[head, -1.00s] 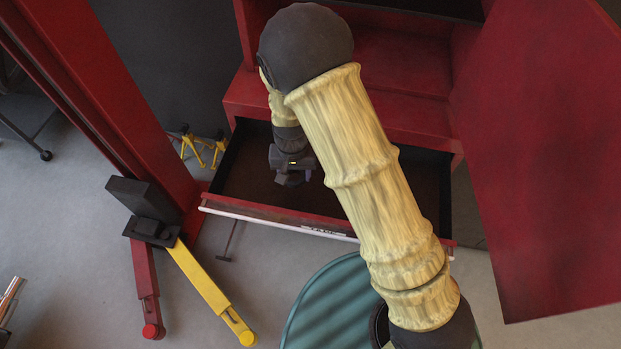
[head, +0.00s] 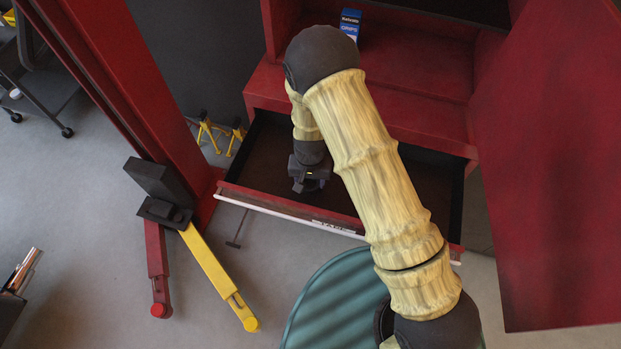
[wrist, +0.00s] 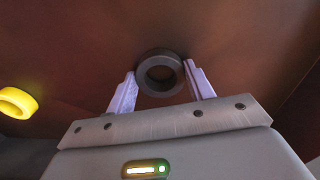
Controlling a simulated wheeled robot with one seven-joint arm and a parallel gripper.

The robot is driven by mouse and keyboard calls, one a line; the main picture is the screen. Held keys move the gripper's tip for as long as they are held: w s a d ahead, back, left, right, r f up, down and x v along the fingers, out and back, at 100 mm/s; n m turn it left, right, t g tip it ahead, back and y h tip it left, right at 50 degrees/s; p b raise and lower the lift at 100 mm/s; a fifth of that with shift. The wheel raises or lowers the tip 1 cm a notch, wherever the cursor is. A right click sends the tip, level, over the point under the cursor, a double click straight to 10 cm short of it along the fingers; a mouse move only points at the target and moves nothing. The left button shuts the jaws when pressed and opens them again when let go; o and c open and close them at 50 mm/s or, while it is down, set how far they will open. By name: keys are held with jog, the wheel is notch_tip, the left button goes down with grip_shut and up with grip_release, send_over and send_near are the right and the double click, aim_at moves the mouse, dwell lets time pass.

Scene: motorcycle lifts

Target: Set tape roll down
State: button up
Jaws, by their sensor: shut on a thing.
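A dark grey tape roll (wrist: 149,86) sits between the two pale fingers of my gripper (wrist: 161,88) in the wrist view. The fingers are shut on its sides, and its round hole faces the camera. In the head view my gripper (head: 311,186) is inside the open red drawer (head: 290,208), towards its left part. The roll cannot be made out there. The brown drawer bottom lies close behind the roll in the wrist view; I cannot tell whether they touch.
A yellow ring (wrist: 17,102) lies left of my gripper in the wrist view. A blue box (head: 350,25) stands on the red cabinet. The drawer's right part (head: 425,190) looks clear. A red panel (head: 545,180) stands to the right, and a red post (head: 125,90) to the left.

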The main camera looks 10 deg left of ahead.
aim_at(310, 183)
jog(key=shift+f, duration=0.2)
jog(key=o, duration=1)
jog(key=shift+c, duration=0.2)
jog(key=shift+r, duration=0.1)
notch_tip(310, 183, up, 12)
jog(key=b, duration=0.3)
jog(key=shift+r, duration=0.1)
